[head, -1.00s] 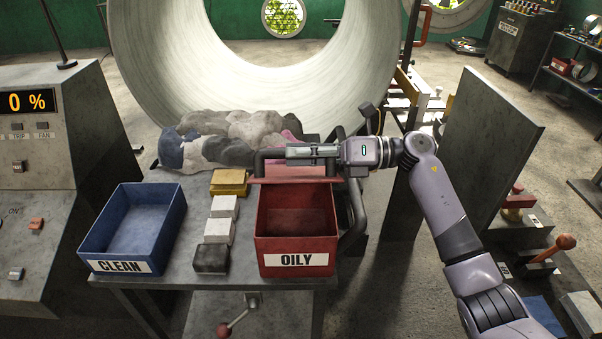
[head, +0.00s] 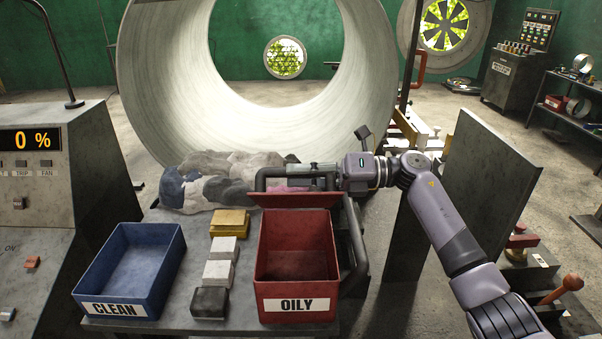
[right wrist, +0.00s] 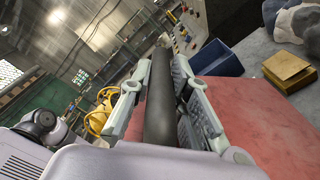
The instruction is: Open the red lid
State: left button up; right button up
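The red bin marked OILY (head: 296,304) stands on the table with its mouth uncovered. Its red lid (head: 296,200) is swung up at the bin's back edge and shows as a narrow strip in the head view; its broad red face fills much of the right wrist view (right wrist: 255,125). A dark bar handle (right wrist: 160,100) is fixed to the lid. My right gripper (head: 290,172) is behind the raised lid, its fingers on both sides of the handle and closed around it. My left gripper is not in view.
A blue bin marked CLEAN (head: 113,309) stands at the left of the table. Several blocks, one yellow (head: 229,222), lie between the bins. Grey rags (head: 205,188) lie behind the lid. A large metal ring (head: 150,100) and an upright panel (head: 490,180) stand close by.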

jog(key=o, duration=0.5)
jog(key=shift+s, duration=0.1)
jog(key=shift+w+f, duration=0.1)
jog(key=shift+w, duration=0.1)
jog(key=d, duration=1.2)
